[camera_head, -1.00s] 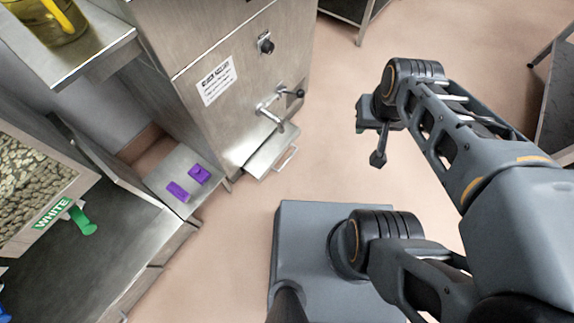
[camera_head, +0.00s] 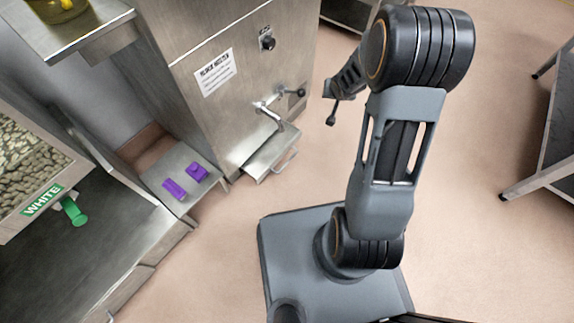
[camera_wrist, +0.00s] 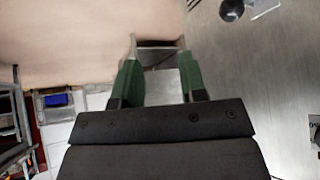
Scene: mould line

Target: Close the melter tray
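The melter (camera_head: 235,85) is a tall steel cabinet with a lever tap and a black knob on its front. Its shallow metal tray (camera_head: 268,155) sticks out low at the front, under the tap, with a bar handle (camera_head: 285,160) on its outer edge. My gripper (camera_wrist: 160,80) has two green fingers standing apart with nothing gripped between them. Beyond them a grey metal surface with a dark recess (camera_wrist: 158,43) shows; I cannot tell whether it is the tray. In the head view my arm's end is right of the melter, apart from the tray, its fingers not clear.
A low steel shelf (camera_head: 180,200) with two purple pieces (camera_head: 186,183) stands left of the melter. A steel table (camera_head: 545,140) stands at the right. The floor before the tray is clear.

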